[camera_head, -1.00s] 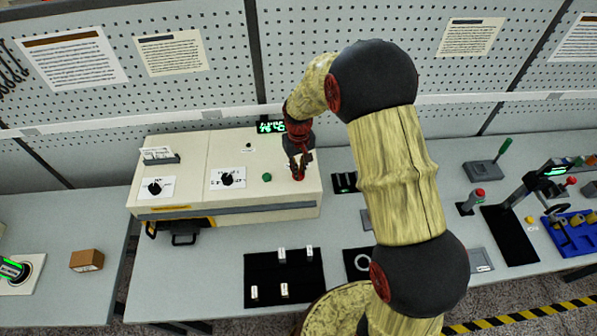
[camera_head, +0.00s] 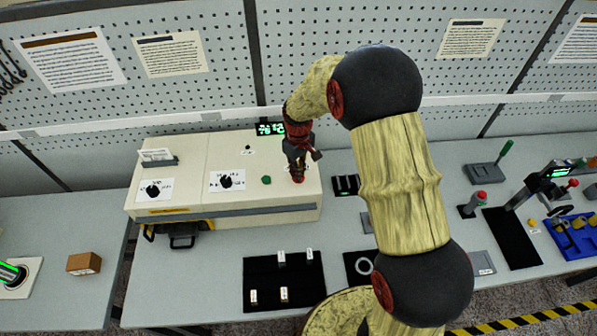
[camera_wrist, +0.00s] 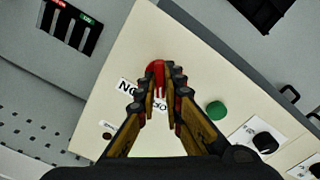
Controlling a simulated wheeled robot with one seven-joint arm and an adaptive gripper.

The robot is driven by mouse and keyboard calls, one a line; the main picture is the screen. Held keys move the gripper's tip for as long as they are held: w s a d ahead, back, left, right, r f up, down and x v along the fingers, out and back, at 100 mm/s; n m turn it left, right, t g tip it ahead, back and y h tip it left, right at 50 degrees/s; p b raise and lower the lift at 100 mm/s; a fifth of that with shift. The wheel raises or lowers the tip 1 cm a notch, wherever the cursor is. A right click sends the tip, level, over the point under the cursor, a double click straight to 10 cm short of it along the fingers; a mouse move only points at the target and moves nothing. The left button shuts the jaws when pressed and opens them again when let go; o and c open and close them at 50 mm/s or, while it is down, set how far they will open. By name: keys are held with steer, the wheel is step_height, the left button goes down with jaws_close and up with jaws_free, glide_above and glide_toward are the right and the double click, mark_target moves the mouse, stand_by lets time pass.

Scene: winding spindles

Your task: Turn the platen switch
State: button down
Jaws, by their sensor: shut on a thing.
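The cream machine (camera_head: 222,160) stands on the table at the left, with a red switch on the right end of its top. My gripper (camera_head: 298,172) points down at that end. In the wrist view, my gripper (camera_wrist: 160,95) is shut on the red switch (camera_wrist: 158,70), with a finger on either side. A white label (camera_wrist: 126,88) lies beside it, partly hidden by the fingers. The fingers and the wrist hide most of the switch in the head view.
A green button (camera_head: 266,180) and two black dials (camera_head: 225,181) (camera_head: 153,190) sit left of the switch. A green-lit display (camera_head: 270,128) stands behind. A black mat (camera_head: 268,292) with several small labelled pieces lies in front. Pegboard (camera_head: 350,30) rises behind the table.

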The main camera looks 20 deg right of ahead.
steer(key=c, duration=2)
jaws_free()
steer(key=shift+o, duration=0.4)
step_height(320, 180, up, 12)
